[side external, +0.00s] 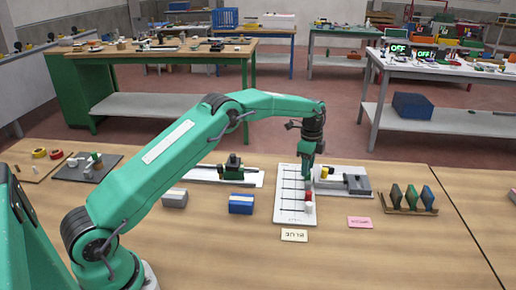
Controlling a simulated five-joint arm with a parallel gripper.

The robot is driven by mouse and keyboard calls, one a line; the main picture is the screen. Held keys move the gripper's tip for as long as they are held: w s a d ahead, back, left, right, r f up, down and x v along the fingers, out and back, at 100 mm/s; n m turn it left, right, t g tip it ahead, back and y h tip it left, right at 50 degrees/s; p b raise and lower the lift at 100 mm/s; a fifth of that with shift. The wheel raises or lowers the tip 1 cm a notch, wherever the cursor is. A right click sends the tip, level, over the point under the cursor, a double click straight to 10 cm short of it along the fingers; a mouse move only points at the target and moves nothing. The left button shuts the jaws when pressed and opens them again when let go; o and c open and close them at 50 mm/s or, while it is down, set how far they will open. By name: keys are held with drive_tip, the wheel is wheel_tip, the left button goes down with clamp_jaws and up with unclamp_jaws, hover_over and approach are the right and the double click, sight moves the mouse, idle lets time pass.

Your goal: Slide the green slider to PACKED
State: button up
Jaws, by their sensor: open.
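A white board (287,209) with black lines lies on the table in front of my arm's end. My gripper (307,181) points down over the board's right side, open, near a small red and white piece (308,203). Whether it touches anything is too small to tell. A dark green block (232,164) sits on a long dark rail on a white plate (256,179), left of the board. I cannot tell if this is the green slider. No PACKED marking is readable; my gripper may hide part of the board.
A grey block (175,198) and a blue box (241,204) stand left of the board. A grey fixture with a yellow piece (324,173) is close on the right. A cream card (294,235) and pink card (360,222) lie in front. A rack (408,209) holds coloured pieces.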

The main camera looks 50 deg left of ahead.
sight(294, 180)
drive_tip(key=shift+f, duration=1.1)
drive_tip(key=shift+c, duration=0.4)
clamp_jaws()
drive_tip(key=shift+s+a, duration=1.4)
drive_tip(key=shift+o, duration=0.4)
unclamp_jaws()
